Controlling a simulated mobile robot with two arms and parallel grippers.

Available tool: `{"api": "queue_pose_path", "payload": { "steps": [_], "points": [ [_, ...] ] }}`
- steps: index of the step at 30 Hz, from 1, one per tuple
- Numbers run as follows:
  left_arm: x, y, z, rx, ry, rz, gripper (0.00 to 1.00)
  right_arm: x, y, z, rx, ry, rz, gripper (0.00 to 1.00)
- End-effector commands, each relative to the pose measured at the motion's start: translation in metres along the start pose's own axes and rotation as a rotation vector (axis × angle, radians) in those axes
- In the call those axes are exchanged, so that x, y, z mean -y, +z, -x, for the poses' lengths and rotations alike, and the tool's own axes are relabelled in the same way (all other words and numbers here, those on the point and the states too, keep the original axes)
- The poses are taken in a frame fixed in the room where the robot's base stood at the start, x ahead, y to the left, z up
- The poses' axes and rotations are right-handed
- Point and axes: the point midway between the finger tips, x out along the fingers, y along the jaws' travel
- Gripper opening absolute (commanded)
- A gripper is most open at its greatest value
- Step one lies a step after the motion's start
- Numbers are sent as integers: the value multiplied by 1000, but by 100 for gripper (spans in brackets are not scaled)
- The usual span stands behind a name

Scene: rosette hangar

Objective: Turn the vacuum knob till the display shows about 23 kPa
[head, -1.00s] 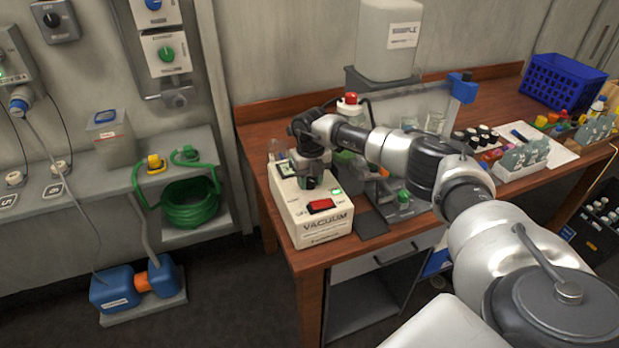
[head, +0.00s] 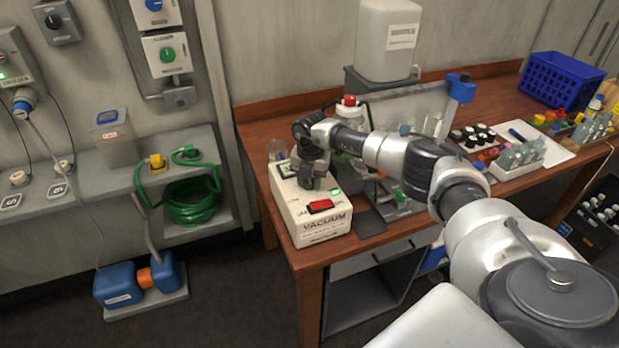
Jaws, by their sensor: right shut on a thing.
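The vacuum unit (head: 318,232), a cream box lettered VACUUM, stands at the front left corner of the wooden bench. Its red switch (head: 321,206) and a small green light (head: 335,191) show on its top. A small display (head: 286,168) sits at its back left; its reading is too small to make out. My right gripper (head: 308,182) points down onto the top of the unit and is shut on the knob, which is mostly hidden by the fingers. My left gripper is out of view.
A large white container (head: 385,50) stands behind the unit. A clear panel, bottles, vial racks (head: 517,160) and a blue crate (head: 561,80) fill the bench to the right. A green hose (head: 190,200) hangs at the left shelf.

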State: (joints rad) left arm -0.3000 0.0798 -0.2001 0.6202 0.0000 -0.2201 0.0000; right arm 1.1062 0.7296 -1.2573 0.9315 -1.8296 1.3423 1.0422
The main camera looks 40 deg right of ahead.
Motion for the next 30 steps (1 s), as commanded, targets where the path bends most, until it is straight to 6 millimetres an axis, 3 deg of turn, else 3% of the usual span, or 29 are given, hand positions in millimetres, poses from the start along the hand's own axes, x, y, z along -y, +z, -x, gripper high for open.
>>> {"api": "queue_pose_path", "payload": {
  "steps": [16,17,21,30],
  "points": [
    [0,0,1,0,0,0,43,-1,1,2,4,5,-28,12],
    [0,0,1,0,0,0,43,-1,1,2,4,5,-28,39],
    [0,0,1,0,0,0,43,0,1,1,3,3,-28,60],
    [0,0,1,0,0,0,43,0,1,2,2,2,-27,61]
  ]
}}
